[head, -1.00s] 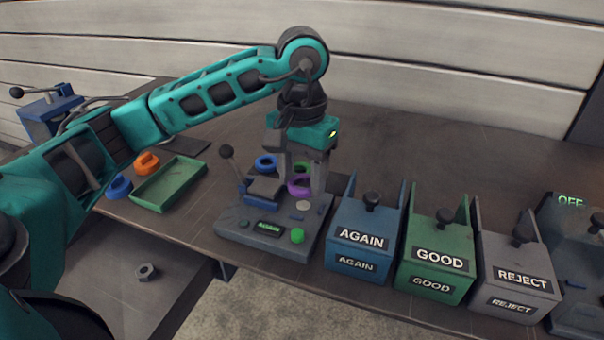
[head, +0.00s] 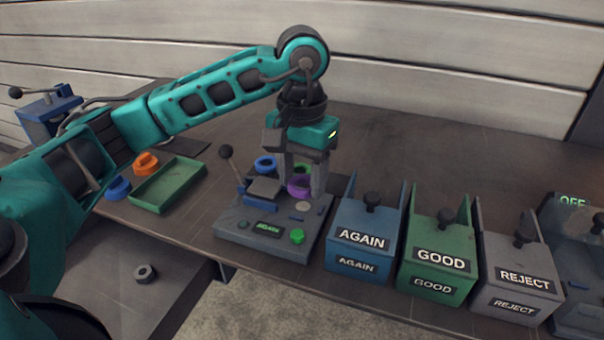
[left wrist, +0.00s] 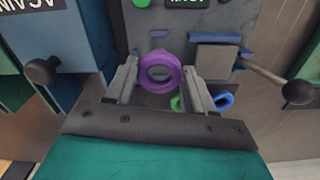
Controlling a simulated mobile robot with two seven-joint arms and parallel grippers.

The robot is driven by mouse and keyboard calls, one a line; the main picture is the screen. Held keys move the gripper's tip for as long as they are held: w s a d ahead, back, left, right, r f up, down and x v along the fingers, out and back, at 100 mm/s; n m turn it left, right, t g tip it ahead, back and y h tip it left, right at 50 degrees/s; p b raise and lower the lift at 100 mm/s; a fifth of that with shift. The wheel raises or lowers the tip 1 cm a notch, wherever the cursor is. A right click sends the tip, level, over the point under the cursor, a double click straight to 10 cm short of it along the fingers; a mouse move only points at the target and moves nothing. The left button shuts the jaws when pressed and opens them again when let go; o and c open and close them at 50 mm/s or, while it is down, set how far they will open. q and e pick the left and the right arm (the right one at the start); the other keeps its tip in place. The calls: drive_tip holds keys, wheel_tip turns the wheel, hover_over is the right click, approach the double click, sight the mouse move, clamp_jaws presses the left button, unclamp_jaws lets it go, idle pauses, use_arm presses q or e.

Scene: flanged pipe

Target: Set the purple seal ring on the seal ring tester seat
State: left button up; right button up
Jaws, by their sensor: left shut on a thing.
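The purple seal ring (head: 299,187) is between the fingers of my left gripper (head: 302,182), which is shut on it. In the left wrist view the purple ring (left wrist: 160,73) shows its open hole toward the camera, between the two grey fingertips (left wrist: 160,82). The seal ring tester (head: 265,222) is the grey base below the gripper, with a green lit display, a green button and a black-knobbed lever. The ring is over the tester's back right part. The seat under it is hidden, and I cannot tell whether the ring touches it. My right gripper is out of view.
A blue ring (head: 265,164) is close behind the tester; a green ring (left wrist: 176,103) is partly hidden by the fingers. AGAIN (head: 362,238), GOOD (head: 440,257) and REJECT (head: 520,280) bins stand close on the right. A green tray (head: 168,186) is left.

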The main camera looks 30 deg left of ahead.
sight(301, 183)
use_arm(q)
drive_tip(key=shift+f+b, duration=1.05)
drive_tip(key=shift+f, duration=0.15)
drive_tip(key=shift+f+b, duration=0.45)
drive_tip(key=shift+b, duration=0.05)
drive_tip(key=o, duration=1.1)
drive_tip(key=shift+c, duration=0.3)
drive_tip(key=shift+o, duration=1.2)
drive_tip(key=shift+a, duration=0.15)
drive_tip(key=shift+c, duration=0.4)
